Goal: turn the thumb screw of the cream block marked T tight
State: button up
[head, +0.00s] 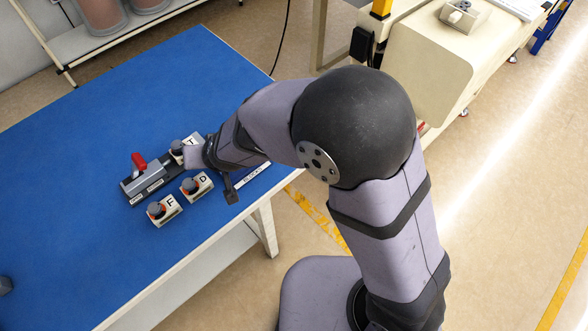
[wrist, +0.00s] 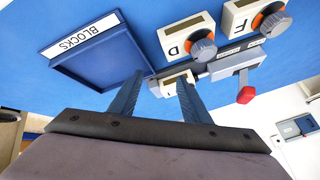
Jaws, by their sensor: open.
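The cream block marked T (head: 193,141) sits at the right end of the dark fixture base on the blue table, with its dark thumb screw (head: 177,147) on its left side. My gripper is right over this block in the head view, mostly hidden by my own wrist. In the wrist view my gripper (wrist: 161,79) is open, its two fingers spread apart. Part of a cream block (wrist: 173,80) shows between and beyond the fingers. The thumb screw of T cannot be made out clearly there, and I cannot tell whether a finger touches it.
A grey clamp (head: 146,178) with a red lever (head: 139,160) stands left on the fixture. Cream blocks marked D (head: 203,182) and F (head: 171,204), with dark knobs, stand in front. A blue tray labelled BLOCKS (wrist: 82,35) lies beside them. The table's left is mostly clear.

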jog(key=d+m+g+p, duration=0.1)
jog(key=d, duration=0.3)
jog(key=s+d+m+g, duration=0.1)
jog(key=d+g, duration=0.1)
jog(key=d, duration=0.2)
jog(key=s+d+r+m+g+p, duration=0.1)
jog(key=d+m+g, duration=0.1)
jog(key=d, duration=0.2)
jog(key=shift+d+r+p, duration=0.1)
jog(key=shift+p, duration=0.2)
jog(key=s+d+r+m+g+y, duration=0.1)
jog(key=s+d+r+m+g, duration=0.2)
jog(key=d, duration=0.6)
jog(key=shift+s+r+m+g+p, duration=0.2)
jog(key=shift+s+m+g+p, duration=0.25)
jog(key=shift+s+m, duration=0.5)
jog(key=shift+w, duration=0.2)
